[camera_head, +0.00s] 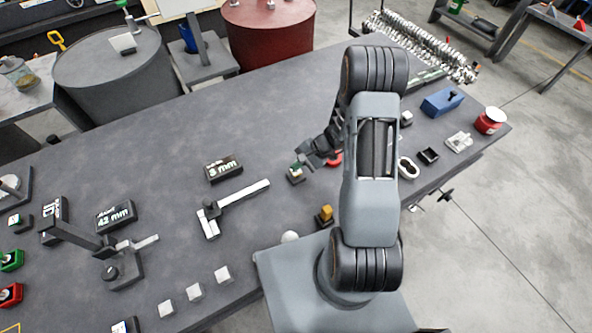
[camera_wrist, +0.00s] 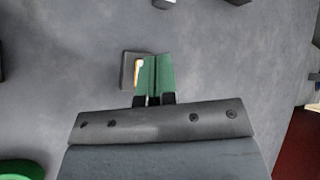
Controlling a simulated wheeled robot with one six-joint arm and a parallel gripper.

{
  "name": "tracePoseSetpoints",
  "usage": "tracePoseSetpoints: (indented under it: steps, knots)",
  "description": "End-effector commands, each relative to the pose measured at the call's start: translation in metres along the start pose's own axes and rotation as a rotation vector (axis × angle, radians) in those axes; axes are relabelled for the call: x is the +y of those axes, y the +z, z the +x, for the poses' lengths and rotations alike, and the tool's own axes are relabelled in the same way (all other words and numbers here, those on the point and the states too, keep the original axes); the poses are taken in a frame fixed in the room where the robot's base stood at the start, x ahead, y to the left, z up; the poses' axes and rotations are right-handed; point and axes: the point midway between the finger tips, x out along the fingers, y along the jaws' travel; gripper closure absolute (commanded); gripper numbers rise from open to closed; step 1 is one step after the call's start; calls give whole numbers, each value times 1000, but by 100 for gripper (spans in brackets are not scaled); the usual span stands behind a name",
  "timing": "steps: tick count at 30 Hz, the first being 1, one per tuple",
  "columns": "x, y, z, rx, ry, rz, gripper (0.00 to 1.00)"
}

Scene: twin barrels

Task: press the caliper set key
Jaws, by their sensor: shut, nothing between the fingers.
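My gripper (camera_head: 303,163) is shut and empty, low over the bench beside this block. In the wrist view the shut green fingertips (camera_wrist: 157,75) partly cover a dark block (camera_wrist: 128,70) with a white and orange mark. I cannot tell whether they touch it.
A second display (camera_head: 115,215) reads "42 mm" at the left, near a dark stand (camera_head: 122,270). A red ring-like thing (camera_head: 335,160) lies just right of my gripper.

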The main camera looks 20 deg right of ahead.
Motion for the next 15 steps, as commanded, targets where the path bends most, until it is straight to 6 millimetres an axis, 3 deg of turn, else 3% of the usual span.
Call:
tracePoseSetpoints:
  steps: [15]
  knots:
    - [3,-3,4,0,0,0,100]
